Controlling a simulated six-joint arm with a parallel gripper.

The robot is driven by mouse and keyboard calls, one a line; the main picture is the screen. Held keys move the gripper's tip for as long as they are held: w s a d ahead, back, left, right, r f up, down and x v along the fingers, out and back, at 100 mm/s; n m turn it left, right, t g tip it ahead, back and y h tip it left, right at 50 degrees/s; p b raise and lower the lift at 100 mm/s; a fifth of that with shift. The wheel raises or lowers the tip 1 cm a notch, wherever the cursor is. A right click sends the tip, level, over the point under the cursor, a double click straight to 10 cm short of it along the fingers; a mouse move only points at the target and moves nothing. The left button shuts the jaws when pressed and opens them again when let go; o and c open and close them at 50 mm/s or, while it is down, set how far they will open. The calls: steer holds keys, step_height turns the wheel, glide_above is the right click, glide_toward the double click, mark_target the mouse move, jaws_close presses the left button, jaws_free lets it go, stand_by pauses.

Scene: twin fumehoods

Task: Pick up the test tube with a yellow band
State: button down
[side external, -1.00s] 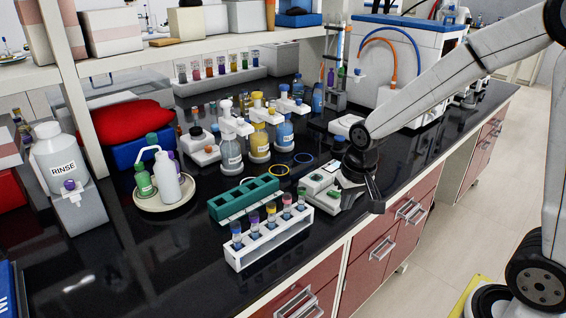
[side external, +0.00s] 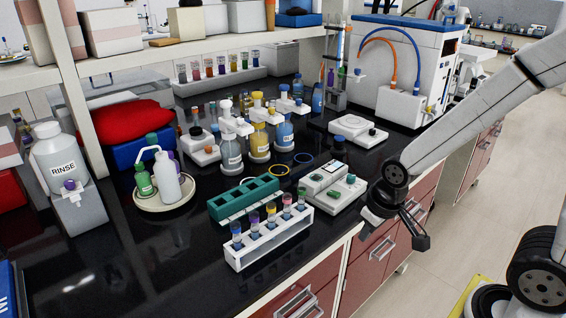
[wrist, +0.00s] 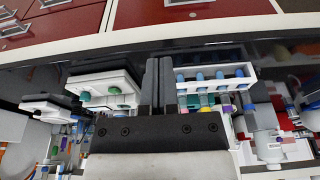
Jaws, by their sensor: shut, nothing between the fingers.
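The test tube with a yellow band (side external: 271,217) stands upright in a white rack (side external: 266,251) near the counter's front edge. It is the middle tube, between purple-banded (side external: 254,226) and pink-banded (side external: 287,208) tubes. Blue-topped tubes stand at both ends. My gripper (side external: 421,240) is shut and empty, well to the right of the rack, appearing in front of the red drawers past the counter edge.
A green rack (side external: 245,197) stands right behind the white rack. A white device with green knobs (side external: 333,187) stands between the racks and my gripper. Bottles (side external: 258,140) stand farther back. Black counter (side external: 120,270) is clear left of the white rack.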

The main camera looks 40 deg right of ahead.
steer(key=c, duration=0.7)
jaws_free()
steer(key=shift+w, duration=0.15)
steer(key=n+t+y, duration=0.4)
steer(key=t, duration=0.5)
glide_toward(272, 223)
steer(key=w+d, duration=0.1)
steer(key=w, duration=0.2)
steer(key=shift+w+a+r+n+t+y, duration=0.3)
steer(key=shift+w+a+r+t+y, duration=0.2)
steer(key=shift+a+r+y, duration=0.15)
steer(key=shift+x, duration=1.25)
